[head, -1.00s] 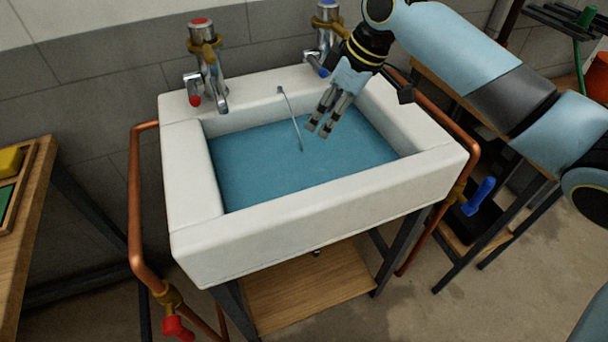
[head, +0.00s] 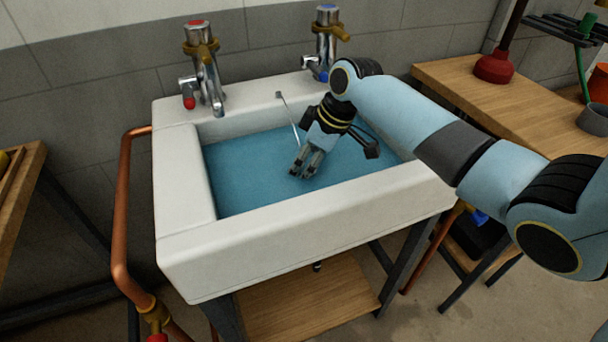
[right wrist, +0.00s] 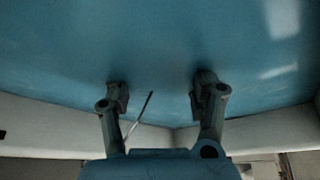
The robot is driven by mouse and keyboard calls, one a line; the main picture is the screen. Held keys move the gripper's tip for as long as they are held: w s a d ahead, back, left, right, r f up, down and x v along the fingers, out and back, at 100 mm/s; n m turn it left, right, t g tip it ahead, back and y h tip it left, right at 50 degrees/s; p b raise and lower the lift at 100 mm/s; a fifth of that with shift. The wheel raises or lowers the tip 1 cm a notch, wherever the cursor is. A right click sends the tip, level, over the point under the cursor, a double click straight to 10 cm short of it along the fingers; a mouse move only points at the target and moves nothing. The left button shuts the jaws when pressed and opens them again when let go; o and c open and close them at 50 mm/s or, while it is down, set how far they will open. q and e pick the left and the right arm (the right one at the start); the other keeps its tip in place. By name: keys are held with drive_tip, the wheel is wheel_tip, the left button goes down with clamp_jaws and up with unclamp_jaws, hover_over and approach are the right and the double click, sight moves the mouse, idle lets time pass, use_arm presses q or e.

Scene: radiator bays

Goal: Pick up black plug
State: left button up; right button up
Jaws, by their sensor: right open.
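The white sink (head: 300,222) is full of opaque blue water (head: 240,178). I cannot see the black plug; the water hides the sink's bottom. A thin grey rod or chain (head: 288,115) runs from the sink's back rim down towards the water; it also shows in the right wrist view (right wrist: 140,112), between the fingers. My right gripper (head: 304,172) is open and empty over the middle of the sink, pointing down, beside the lower end of the rod. In the right wrist view both fingers (right wrist: 160,92) stand apart against the water. I cannot tell whether the fingertips touch it.
A red-marked tap (head: 203,70) and a blue-marked tap (head: 325,45) stand at the sink's back rim. A copper pipe (head: 122,210) runs down the left side. A wooden bench (head: 450,80) with a red plunger (head: 494,66) stands at the right.

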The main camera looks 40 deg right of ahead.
drive_tip(key=shift+w+f, duration=0.15)
drive_tip(key=shift+f, duration=0.2)
clamp_jaws()
